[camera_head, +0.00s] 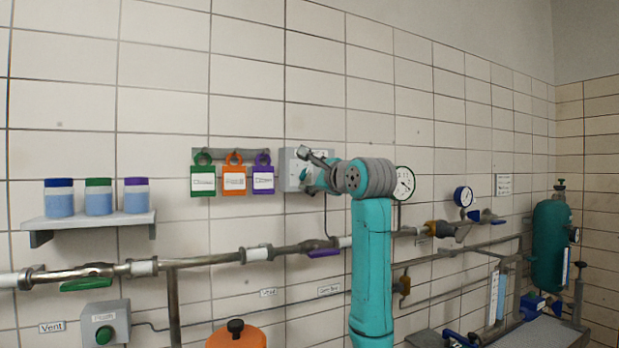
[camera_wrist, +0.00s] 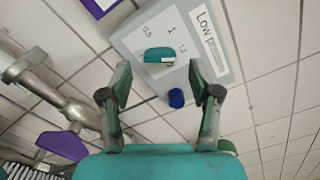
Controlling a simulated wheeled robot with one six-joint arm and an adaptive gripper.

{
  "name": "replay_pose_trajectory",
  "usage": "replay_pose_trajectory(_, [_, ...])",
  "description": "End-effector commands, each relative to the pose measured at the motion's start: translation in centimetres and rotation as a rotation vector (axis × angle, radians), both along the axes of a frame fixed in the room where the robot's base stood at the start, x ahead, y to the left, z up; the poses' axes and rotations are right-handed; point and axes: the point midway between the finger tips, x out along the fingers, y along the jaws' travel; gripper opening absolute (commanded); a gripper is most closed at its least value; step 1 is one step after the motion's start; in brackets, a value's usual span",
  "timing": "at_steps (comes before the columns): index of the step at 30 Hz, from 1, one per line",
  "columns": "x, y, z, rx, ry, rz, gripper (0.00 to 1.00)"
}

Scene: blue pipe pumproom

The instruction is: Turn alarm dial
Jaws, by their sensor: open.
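The alarm dial (camera_wrist: 160,56) is a teal knob with a pale pointer mark on a grey wall box (camera_wrist: 232,62). The scale around it reads 0.5, 1 and 1.5, and a label reading "Low pressure", its end partly cut off, is beside it. A blue button (camera_wrist: 176,98) is on the same box. My gripper (camera_wrist: 160,80) is open, with one finger on each side of the dial in the wrist view and nothing between them. I cannot tell the remaining depth to the dial. In the head view my gripper (camera_head: 312,170) covers much of the box (camera_head: 291,160), and the dial is hidden.
Green (camera_head: 203,181), orange (camera_head: 233,181) and purple (camera_head: 263,180) tags hang left of the box. A metal pipe (camera_head: 215,260) with a purple valve handle (camera_head: 323,253) runs below. A pressure gauge (camera_head: 404,183) is behind my arm. A shelf (camera_head: 95,220) holds three jars.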

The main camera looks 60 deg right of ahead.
Motion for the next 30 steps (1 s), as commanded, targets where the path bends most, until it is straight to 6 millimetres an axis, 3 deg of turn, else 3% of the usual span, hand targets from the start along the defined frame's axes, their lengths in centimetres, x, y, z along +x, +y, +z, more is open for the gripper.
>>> replay_pose_trajectory(9, [-5.4,3.3,0.0,-0.003,-0.001,-0.002,0.62])
replay_pose_trajectory(15, [-7.7,4.7,0.0,-0.001,0.000,-0.001,0.62])
replay_pose_trajectory(30, [-8.5,5.2,-0.1,0.001,0.002,0.000,0.62])
